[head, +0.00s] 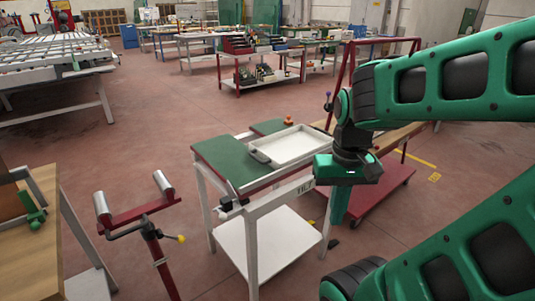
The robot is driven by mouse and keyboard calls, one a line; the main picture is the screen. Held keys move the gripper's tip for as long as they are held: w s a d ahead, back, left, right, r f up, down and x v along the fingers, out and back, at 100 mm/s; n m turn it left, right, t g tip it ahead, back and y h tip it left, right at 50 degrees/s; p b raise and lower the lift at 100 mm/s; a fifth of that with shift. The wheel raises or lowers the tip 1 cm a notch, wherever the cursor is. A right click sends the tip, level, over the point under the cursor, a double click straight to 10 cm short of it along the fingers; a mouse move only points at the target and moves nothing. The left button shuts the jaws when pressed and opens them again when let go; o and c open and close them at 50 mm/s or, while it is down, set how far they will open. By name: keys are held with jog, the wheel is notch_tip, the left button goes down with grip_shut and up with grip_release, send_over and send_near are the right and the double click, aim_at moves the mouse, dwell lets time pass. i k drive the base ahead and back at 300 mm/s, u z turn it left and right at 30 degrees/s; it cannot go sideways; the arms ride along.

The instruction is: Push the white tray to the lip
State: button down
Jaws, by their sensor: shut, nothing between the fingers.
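The white tray (289,148) lies on the green-topped table (218,154) in the middle of the head view. It is shallow, rectangular and looks empty. A pale lip (278,192) with dark lettering runs along the table's near side. My gripper (338,222) hangs downward just in front of the table's near right corner, to the right of and nearer than the tray. It looks apart from the tray. Its fingers are shut with nothing between them.
A dark object (259,156) lies beside the tray's left end, and a small orange thing (289,120) is behind it. A red roller stand (145,222) stands to the left. A red cart (378,190) stands close on the right. Open floor lies behind the table.

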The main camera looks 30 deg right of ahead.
aim_at(279, 149)
jog(key=i, duration=1)
